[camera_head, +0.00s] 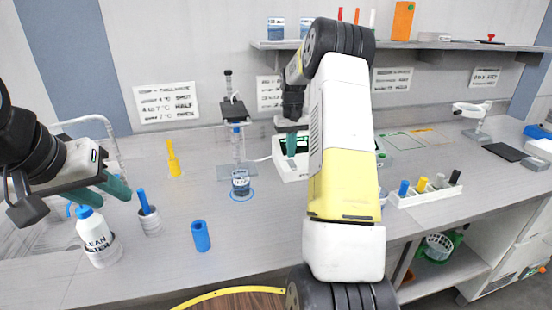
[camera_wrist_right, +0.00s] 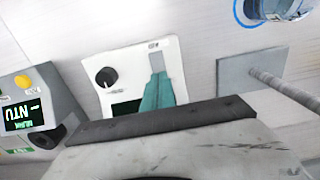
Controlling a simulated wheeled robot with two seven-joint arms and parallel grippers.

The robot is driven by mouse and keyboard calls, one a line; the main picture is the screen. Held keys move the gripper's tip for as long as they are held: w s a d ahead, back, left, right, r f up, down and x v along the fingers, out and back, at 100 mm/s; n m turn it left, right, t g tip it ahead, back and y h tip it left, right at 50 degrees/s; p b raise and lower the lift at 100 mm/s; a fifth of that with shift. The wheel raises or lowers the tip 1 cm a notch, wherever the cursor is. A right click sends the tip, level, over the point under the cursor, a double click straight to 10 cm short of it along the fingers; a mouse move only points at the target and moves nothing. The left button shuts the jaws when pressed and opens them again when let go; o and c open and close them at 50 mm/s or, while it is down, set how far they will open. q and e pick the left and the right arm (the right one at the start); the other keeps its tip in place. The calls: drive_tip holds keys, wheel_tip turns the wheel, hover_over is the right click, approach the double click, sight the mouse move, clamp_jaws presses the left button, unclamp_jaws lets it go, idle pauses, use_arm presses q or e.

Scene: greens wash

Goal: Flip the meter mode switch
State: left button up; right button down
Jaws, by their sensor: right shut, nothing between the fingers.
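The white meter (camera_wrist_right: 141,58) has a black knob, a dark display and a grey slot-like switch (camera_wrist_right: 156,59) in the right wrist view. In the head view the meter (camera_head: 291,172) stands on the counter, partly hidden by my right arm. My right gripper (camera_wrist_right: 157,77) is shut and empty. Its teal fingertips overlap the lower end of the switch slot; I cannot tell whether they touch it. It also shows in the head view (camera_head: 291,151), pointing down over the meter.
A second device with an NTU display (camera_wrist_right: 22,113) stands beside the meter. A stand (camera_head: 237,150) with a small jar (camera_head: 240,183) is left of the meter. A blue cylinder (camera_head: 200,236) and a white rack (camera_head: 424,192) are on the counter. The front counter is partly clear.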

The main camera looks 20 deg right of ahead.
sight(291, 161)
drive_tip(key=shift+f, duration=0.9)
idle(0.5)
drive_tip(key=shift+r, duration=3.55)
